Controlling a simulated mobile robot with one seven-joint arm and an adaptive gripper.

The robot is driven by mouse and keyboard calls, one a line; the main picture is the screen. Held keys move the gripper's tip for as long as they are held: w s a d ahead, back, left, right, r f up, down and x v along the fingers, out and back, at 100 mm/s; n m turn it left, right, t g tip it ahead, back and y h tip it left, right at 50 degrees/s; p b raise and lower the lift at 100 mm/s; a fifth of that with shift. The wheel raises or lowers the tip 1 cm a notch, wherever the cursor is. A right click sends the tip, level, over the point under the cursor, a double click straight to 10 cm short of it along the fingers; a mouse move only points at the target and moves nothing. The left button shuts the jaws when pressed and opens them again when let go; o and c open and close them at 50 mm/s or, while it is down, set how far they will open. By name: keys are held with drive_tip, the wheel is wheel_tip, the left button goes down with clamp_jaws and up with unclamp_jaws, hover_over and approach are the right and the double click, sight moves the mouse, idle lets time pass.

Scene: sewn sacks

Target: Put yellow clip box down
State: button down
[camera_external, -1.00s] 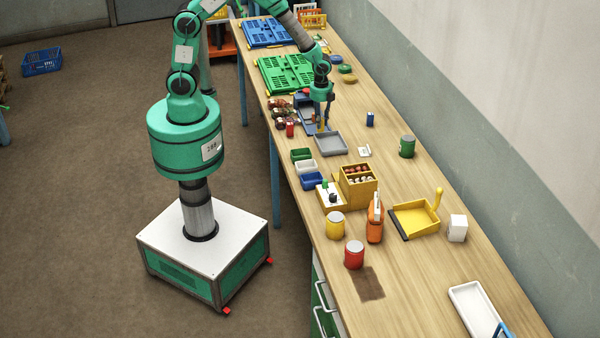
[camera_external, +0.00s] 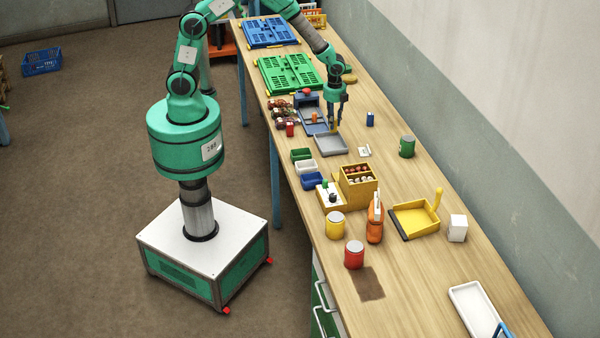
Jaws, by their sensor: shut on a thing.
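My gripper (camera_external: 337,112) points down over the far right corner of the shallow grey tray (camera_external: 331,148). It is shut on a small yellow thing, which I take for the yellow clip box (camera_external: 336,128). Only a sliver of it shows below the fingers. I cannot tell whether it touches the tray's rim or hangs just above it.
A blue holder (camera_external: 311,122) stands just left of my gripper. A blue box (camera_external: 370,119), a white card (camera_external: 364,151) and a green can (camera_external: 407,146) are to the right. Small green, white and blue bins line the left edge.

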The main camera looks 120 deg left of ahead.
drive_tip(key=w+a, duration=0.2)
drive_tip(key=w, duration=0.1)
drive_tip(key=w+a, duration=0.2)
drive_tip(key=w, duration=0.1)
drive_tip(key=w+a+f, duration=0.1)
drive_tip(key=w+a, duration=0.1)
drive_tip(key=w, duration=0.1)
drive_tip(key=shift+w, duration=0.3)
drive_tip(key=shift+f, duration=1.8)
drive_tip(key=shift+f, duration=0.1)
drive_tip(key=c, duration=1.5)
unclamp_jaws()
drive_tip(key=shift+o, duration=0.2)
wheel_tip(320, 180, up, 12)
